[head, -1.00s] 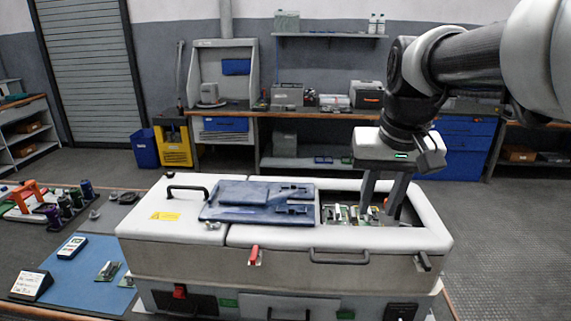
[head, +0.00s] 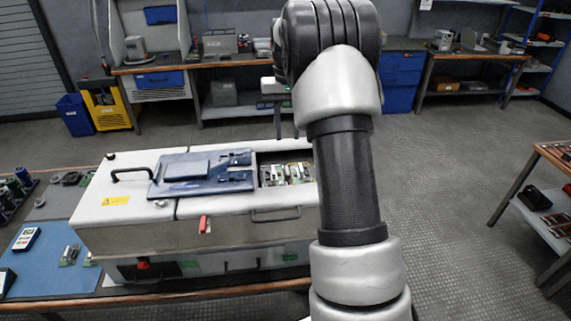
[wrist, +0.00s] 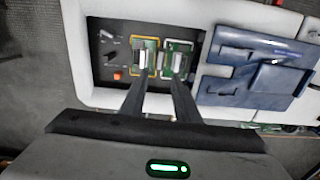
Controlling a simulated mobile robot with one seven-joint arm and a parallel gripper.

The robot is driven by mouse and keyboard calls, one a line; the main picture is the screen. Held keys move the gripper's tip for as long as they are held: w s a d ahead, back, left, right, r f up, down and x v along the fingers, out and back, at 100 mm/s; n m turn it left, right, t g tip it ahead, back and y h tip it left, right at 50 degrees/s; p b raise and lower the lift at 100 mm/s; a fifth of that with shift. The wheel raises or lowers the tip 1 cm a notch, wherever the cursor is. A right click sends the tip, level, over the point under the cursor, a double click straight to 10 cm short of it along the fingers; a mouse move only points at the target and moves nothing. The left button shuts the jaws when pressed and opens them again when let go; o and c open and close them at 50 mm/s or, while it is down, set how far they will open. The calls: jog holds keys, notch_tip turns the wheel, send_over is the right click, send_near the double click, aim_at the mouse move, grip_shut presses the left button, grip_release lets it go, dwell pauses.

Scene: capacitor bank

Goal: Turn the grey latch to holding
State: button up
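My gripper (wrist: 160,78) is open and empty in the wrist view, its two dark fingers apart above the open bay of the white cabinet (wrist: 77,50). In the head view my arm hides most of the gripper and the cabinet's right end. No grey latch can be made out for certain. A small grey lever-like part (wrist: 107,35) shows on the black panel (wrist: 108,85) inside the bay, left of the fingers, too small to tell its setting. A red latch (head: 203,224) is on the cabinet's front edge.
Two green circuit boards, one yellow-framed (wrist: 144,42) and one white-framed (wrist: 179,46), lie beneath the fingers. An orange button (wrist: 117,75) is on the panel. A blue cover (head: 185,172) lies on the cabinet top.

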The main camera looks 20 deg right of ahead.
aim_at(287, 170)
notch_tip(287, 170, down, 13)
jog(key=shift+r+p, duration=0.2)
jog(key=shift+p, duration=0.1)
grip_shut()
